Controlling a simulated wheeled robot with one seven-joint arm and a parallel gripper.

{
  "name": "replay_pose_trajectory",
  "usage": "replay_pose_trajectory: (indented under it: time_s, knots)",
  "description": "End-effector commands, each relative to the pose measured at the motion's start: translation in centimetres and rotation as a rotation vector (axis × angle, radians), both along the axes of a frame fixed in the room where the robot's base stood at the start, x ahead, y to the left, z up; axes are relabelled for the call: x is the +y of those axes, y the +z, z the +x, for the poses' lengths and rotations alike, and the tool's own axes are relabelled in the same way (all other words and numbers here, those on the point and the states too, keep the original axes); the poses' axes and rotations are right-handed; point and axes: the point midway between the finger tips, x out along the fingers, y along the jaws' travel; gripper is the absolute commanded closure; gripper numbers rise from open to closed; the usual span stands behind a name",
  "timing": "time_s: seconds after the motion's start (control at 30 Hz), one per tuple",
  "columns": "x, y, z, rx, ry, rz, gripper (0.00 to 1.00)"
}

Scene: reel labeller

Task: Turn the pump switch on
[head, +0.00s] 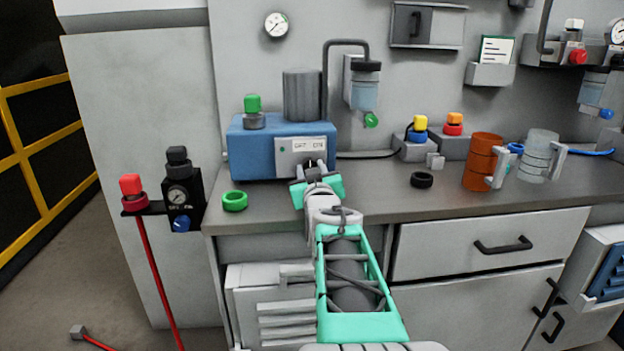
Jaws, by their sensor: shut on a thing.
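The blue pump box (255,150) stands at the back left of the counter. Its front carries a light switch plate (288,152) marked OFF and ON. My gripper (313,165) is right at the lower right of this plate, under the ON mark, and is shut on the pump switch. The fingers cover most of the switch, so its exact position cannot be told. A grey ribbed cylinder (302,95) and a green-capped knob (253,110) sit on top of the box.
A green ring (234,201) lies left of my arm and a black ring (421,180) to the right. An orange mug (482,160) and a clear mug (537,155) stand further right on the counter (390,205). A filter bowl (364,90) hangs behind.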

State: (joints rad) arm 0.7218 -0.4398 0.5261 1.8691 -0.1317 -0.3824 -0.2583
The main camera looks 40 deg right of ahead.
Motion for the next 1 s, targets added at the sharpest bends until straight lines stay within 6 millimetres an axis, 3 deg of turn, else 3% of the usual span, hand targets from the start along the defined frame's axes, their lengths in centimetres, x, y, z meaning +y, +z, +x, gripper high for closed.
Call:
replay_pose_trajectory:
  time_s: [0.6, 1.0]
  knots:
    - [0.10, -0.27, 0.07, -0.317, -0.001, 0.465, 1.00]
    - [0.11, -0.18, 0.08, -0.436, -0.002, 0.642, 1.00]
